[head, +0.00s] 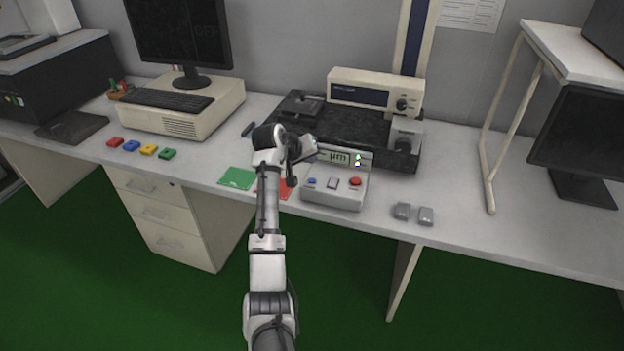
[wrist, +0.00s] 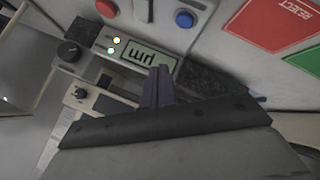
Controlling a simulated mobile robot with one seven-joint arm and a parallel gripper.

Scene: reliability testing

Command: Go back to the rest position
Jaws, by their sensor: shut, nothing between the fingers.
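My gripper (wrist: 158,84) shows in the wrist view with its dark fingers together and nothing between them. They overlap the lower edge of the "µm" display (wrist: 148,57) in that view; I cannot tell the gap between them. In the head view my arm reaches up from the bottom over the desk (head: 455,205). Its end is bent beside the grey control box (head: 333,195), left of the display, and the fingertips are hard to make out there. The rest position is not marked in either view.
A green card (head: 237,178) and a partly hidden red card (head: 284,190) lie by the arm. The black measuring stage (head: 345,132) stands behind it. Several coloured blocks (head: 148,150) and a monitor (head: 180,35) are left.

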